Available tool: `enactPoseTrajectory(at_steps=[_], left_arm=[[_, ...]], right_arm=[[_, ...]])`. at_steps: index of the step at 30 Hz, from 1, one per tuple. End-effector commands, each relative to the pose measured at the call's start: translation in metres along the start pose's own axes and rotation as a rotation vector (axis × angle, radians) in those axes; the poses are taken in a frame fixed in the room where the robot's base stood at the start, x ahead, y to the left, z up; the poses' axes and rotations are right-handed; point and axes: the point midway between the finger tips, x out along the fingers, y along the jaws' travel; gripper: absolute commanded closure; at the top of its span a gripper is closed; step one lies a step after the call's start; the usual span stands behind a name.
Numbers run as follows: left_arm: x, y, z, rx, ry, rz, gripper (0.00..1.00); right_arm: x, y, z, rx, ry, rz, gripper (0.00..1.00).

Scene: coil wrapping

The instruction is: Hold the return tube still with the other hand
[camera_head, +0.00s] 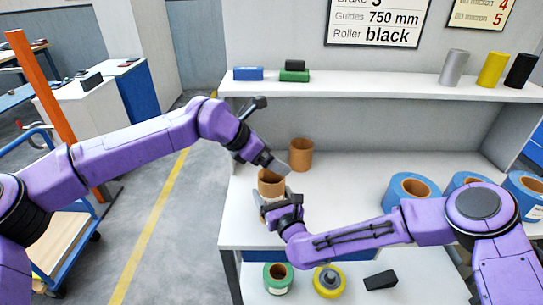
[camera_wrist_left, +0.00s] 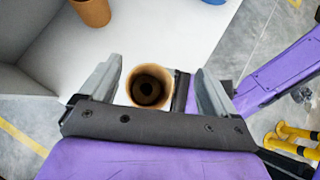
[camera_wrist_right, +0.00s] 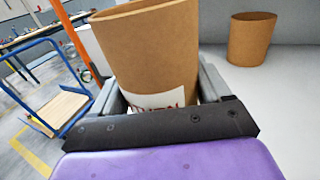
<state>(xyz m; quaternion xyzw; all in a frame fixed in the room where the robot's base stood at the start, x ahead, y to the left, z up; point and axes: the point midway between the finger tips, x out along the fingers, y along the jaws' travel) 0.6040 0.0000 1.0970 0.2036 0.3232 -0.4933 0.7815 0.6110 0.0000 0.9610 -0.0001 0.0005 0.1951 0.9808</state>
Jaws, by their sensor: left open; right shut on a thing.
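A brown cardboard tube (camera_head: 270,184) stands upright near the front left of the white table, with a white label low on its side in the right wrist view (camera_wrist_right: 150,50). My right gripper (camera_head: 275,208) is shut on this tube near its lower part. My left gripper (camera_head: 277,165) is open above the tube. In the left wrist view the tube's open top (camera_wrist_left: 149,86) shows between the left fingers, which do not touch it. A second brown tube (camera_head: 301,154) stands apart, farther back on the table. I cannot tell which one is the return tube.
Several blue rolls (camera_head: 408,190) stand on the right of the table (camera_head: 340,185). A shelf (camera_head: 380,86) above holds small blue and green items and silver, yellow and black rolls. Below are a green roll (camera_head: 278,278) and a yellow roll (camera_head: 329,281). A blue cart (camera_head: 72,240) stands left.

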Motion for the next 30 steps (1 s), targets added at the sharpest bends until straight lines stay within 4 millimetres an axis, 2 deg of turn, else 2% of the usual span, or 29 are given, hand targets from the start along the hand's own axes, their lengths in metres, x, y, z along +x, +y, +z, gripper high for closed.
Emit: enactPoseTrajectory(at_steps=[5,15,18,22,30], left_arm=[[-0.012,0.001,0.0,0.001,-0.001,0.002,0.1],[-0.095,0.001,0.0,0.0,-0.003,0.002,0.1],[-0.11,0.001,0.0,0.0,-0.001,0.002,0.1],[-0.119,0.001,0.0,0.0,0.0,0.0,0.1],[-0.12,0.001,0.0,0.0,0.0,-0.001,0.1]], right_arm=[[0.0,0.0,0.001,0.0,-0.002,0.0,0.55],[0.0,0.0,0.001,0.0,-0.002,0.0,0.55],[0.0,0.0,0.001,0.0,-0.002,0.0,0.55],[0.0,0.0,0.001,0.0,-0.002,0.0,0.55],[0.0,0.0,0.001,0.0,-0.003,0.0,0.55]])
